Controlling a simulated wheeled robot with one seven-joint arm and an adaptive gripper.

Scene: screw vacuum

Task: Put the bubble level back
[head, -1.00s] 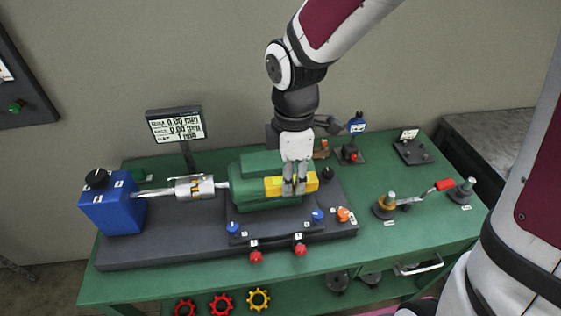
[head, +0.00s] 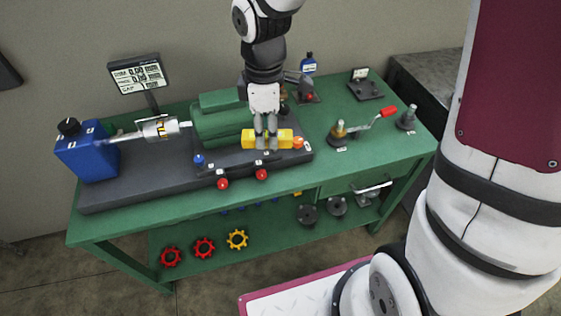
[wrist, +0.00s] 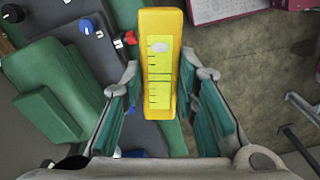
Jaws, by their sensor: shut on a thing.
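The bubble level is a yellow bar (head: 282,138) held across my gripper (head: 265,143), which is shut on it. In the head view it overlaps the front right of the green machine block and hides part of the dark base, close to an orange knob (head: 298,143). In the wrist view the level (wrist: 160,90) stands lengthwise between the teal finger pads, its scale facing the camera and a pale bubble near the far end. The workbench floor shows past it, so it appears raised above the surfaces.
The green machine block (head: 218,124) sits on a dark base (head: 110,188) with a blue box (head: 88,155) at left. Red knobs (head: 261,174) line the front. A dark empty-looking plate (head: 366,89) stands at back right. A red-handled crank (head: 386,112) and posts stand at right.

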